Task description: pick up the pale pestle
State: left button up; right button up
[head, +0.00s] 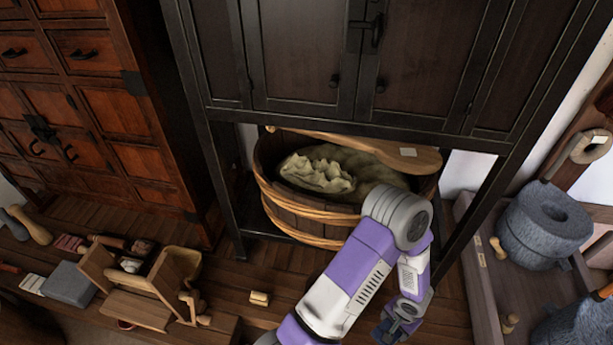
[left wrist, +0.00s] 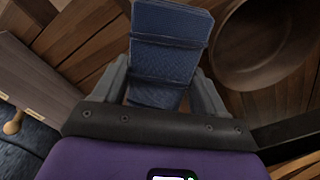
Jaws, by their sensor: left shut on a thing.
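My left gripper (head: 392,328) is low over the floor in front of the dark cabinet. In the left wrist view its jaws (left wrist: 160,88) are shut on a dark blue folded, cloth-like thing (left wrist: 168,45). No pale pestle is in the jaws. Several things could be the pale pestle, and I cannot tell which: a tan club-shaped piece (head: 31,226) at the far left, and small pale wooden pieces in the right tray, one at its left wall (head: 497,248) and one lower (head: 509,323). My right gripper is not in view.
A wooden tub (head: 303,212) holding pale sacks stands under the dark cabinet (head: 420,65). Stone querns (head: 545,222) sit in a tray at the right. A wooden box (head: 140,295) and small tools lie lower left. A small pale block (head: 259,298) lies on the floor.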

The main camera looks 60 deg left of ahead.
aim_at(40, 232)
jog(key=z, duration=0.55)
jog(key=k, duration=2.65)
jog(key=u, duration=3.6)
jog(key=i, duration=0.85)
jog(key=z, duration=1.6)
